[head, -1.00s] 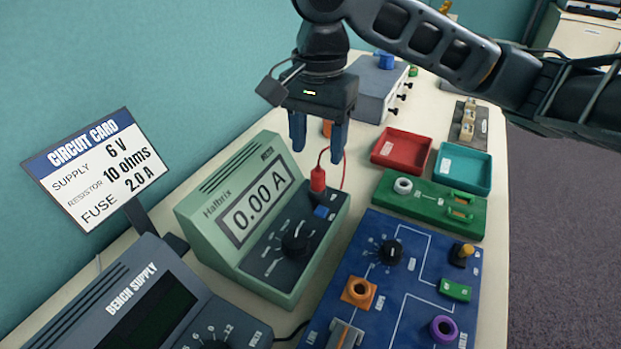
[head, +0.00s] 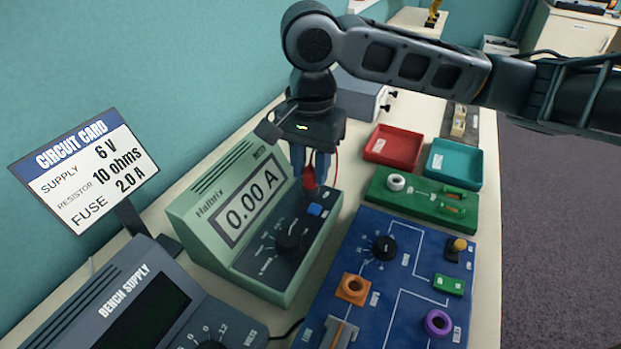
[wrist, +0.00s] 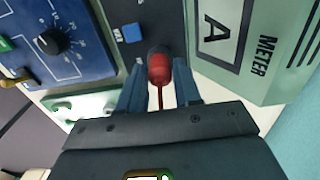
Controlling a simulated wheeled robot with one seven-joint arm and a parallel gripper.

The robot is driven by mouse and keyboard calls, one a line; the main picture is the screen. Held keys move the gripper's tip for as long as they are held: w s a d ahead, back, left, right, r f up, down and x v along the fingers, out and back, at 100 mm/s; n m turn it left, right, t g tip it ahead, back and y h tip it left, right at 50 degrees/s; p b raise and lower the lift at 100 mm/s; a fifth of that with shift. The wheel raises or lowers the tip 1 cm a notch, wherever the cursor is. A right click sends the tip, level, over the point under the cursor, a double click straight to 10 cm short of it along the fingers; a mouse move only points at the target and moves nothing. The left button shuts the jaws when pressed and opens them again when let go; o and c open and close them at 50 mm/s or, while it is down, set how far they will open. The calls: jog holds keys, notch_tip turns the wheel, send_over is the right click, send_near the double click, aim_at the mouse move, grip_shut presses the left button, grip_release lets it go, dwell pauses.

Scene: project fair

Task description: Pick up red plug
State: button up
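The red plug (head: 309,177) stands upright in a socket on the green meter (head: 203,207), at the right of its dark front panel. A red lead runs up from it. My gripper (head: 310,180) is right above the plug, pointing down, its two blue fingers on either side of it. In the wrist view the red plug (wrist: 159,68) sits between the fingertips of my gripper (wrist: 160,76), with a narrow gap showing on both sides. The gripper is open. The plug's lower end is partly hidden in the socket.
A blue button (head: 314,209) and a black dial (head: 288,240) are close by on the meter. The blue circuit board (head: 345,240), green fuse board (head: 400,205), red tray (head: 392,148) and teal tray (head: 455,163) lie to the right. The bench supply (head: 180,285) is in front.

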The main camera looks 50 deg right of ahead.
grip_shut()
jog(key=shift+r, duration=0.1)
